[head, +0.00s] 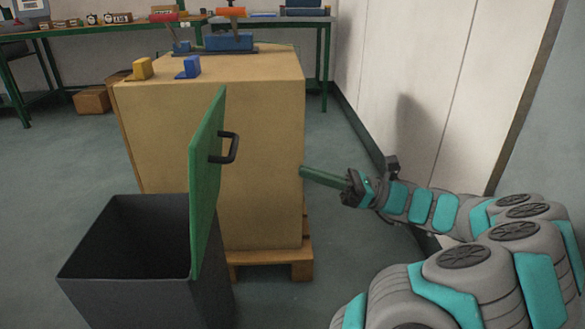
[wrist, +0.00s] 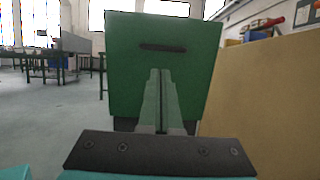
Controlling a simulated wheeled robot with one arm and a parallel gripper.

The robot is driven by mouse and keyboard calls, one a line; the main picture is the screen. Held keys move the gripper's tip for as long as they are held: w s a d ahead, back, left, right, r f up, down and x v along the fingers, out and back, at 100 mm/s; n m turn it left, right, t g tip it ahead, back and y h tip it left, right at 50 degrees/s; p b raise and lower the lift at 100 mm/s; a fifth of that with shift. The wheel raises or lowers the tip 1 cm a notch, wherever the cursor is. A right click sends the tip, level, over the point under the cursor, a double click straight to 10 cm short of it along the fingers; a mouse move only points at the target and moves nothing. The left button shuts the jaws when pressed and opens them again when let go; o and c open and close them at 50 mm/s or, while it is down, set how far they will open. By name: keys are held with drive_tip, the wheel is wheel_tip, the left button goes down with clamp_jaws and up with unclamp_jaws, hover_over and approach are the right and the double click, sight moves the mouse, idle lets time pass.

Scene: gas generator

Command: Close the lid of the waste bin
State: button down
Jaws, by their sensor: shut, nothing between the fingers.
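The waste bin (head: 130,240) is a dark grey, open-topped box at the lower left of the head view. Its green lid (head: 207,185) stands upright on the bin's right side, with a black handle (head: 228,147) on the face toward my arm. My gripper (head: 305,172) is to the right of the lid, apart from it, with its fingers pointing left. The fingers are together and empty. In the wrist view the lid (wrist: 165,85) faces the camera behind my gripper (wrist: 160,75), and its handle (wrist: 167,47) is a dark slot near the top.
A tan crate (head: 215,125) on a wooden pallet (head: 300,258) stands behind the bin and lid, with blue and yellow parts on top. A white wall (head: 440,90) is at the right behind my arm. Green-legged tables (head: 40,40) stand at the back.

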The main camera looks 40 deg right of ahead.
drive_tip(key=b+x, duration=0.1)
drive_tip(key=x, duration=1.1)
drive_tip(key=shift+b, duration=0.4)
drive_tip(key=shift+w+a+r, duration=0.1)
drive_tip(key=shift+a, duration=0.05)
